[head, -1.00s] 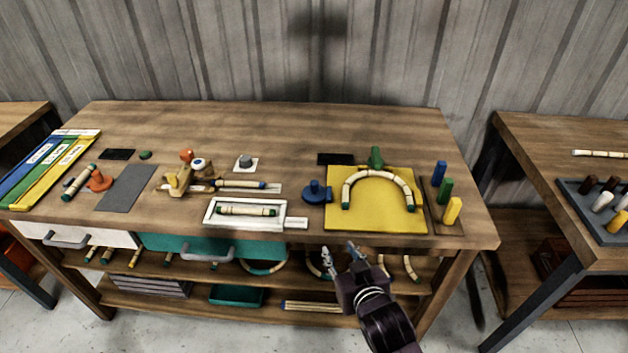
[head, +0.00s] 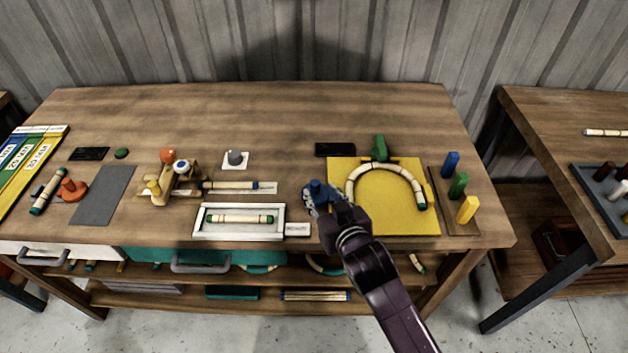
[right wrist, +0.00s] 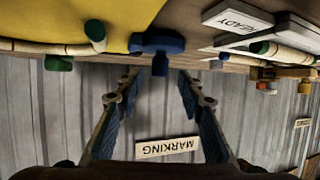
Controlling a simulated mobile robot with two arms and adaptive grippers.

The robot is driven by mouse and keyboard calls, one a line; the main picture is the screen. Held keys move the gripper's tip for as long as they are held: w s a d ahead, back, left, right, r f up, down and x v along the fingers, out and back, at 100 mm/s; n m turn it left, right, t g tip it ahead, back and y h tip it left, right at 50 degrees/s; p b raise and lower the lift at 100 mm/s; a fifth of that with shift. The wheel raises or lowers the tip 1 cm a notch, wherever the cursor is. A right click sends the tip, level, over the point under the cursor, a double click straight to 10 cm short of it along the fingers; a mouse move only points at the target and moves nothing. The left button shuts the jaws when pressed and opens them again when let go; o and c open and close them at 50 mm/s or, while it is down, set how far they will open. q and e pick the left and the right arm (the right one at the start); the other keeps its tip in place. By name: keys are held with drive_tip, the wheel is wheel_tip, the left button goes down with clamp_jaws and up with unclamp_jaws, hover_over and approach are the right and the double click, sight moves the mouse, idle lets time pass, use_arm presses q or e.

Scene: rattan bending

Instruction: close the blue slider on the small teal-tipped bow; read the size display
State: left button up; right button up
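The blue slider (head: 318,188) stands at the left edge of the yellow board (head: 400,222). The bow (head: 352,180) is an arch of pale rattan with dark bands and green-teal tips, lying on that board. My right gripper (head: 308,203) is at the slider and partly covers it. In the right wrist view my right gripper (right wrist: 159,76) is open, its fingers apart, with the blue slider (right wrist: 158,45) just ahead between the fingertips. Contact is not visible. A dark flat panel (head: 335,150) behind the board shows no readable digits. My left gripper is not in view.
A white tray (head: 283,209) holding a straight rattan piece lies left of the slider. A green post (head: 379,148) stands behind the arch. Blue, green and yellow pegs (head: 459,186) stand to the right. The back of the table is clear.

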sight(317, 188)
drive_tip(key=x, duration=0.2)
drive_tip(key=shift+w+a+f, duration=0.1)
drive_tip(key=shift+w, duration=0.1)
drive_tip(key=shift+x, duration=1.2)
drive_tip(key=shift+w+f, duration=0.15)
drive_tip(key=shift+w+a, duration=0.1)
drive_tip(key=shift+w, duration=0.05)
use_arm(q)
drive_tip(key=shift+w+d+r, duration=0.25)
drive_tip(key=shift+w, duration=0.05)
use_arm(e)
drive_tip(key=shift+f, duration=0.1)
drive_tip(key=shift+c, duration=0.4)
